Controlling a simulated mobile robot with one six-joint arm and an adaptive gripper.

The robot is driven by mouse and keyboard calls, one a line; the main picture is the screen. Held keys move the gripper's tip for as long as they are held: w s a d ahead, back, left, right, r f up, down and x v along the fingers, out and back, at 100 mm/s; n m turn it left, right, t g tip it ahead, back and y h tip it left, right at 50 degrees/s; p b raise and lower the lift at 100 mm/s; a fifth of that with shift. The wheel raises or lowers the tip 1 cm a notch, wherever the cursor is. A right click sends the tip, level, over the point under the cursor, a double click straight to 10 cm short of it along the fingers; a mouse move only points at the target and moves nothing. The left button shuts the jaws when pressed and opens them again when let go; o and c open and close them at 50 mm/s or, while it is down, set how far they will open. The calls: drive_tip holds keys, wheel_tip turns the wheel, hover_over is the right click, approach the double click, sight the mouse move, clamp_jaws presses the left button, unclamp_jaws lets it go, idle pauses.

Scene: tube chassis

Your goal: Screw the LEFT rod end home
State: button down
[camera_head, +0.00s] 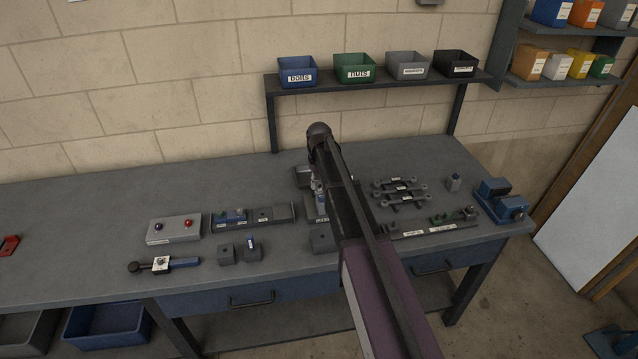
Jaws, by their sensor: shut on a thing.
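My gripper (318,196) points down over the workbench, at a small fixture (322,218) with a white label. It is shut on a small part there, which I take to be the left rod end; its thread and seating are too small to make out. My dark arm hides the right side of this fixture. To the right of the arm, several grey rods with ringed ends (405,201) lie side by side on a rack with small white labels.
Left on the grey bench (80,230) are a button box (174,229), a tray of small parts (252,215), dark blocks (226,254) and a blue-handled tool (163,264). A blue vise (501,200) stands at the right end. Labelled bins (355,68) stand on the shelf behind.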

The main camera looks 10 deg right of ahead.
drive_tip(key=shift+n, duration=1.5)
drive_tip(key=shift+n, duration=0.3)
drive_tip(key=shift+n, duration=0.6)
drive_tip(key=shift+c, duration=1.4)
unclamp_jaws()
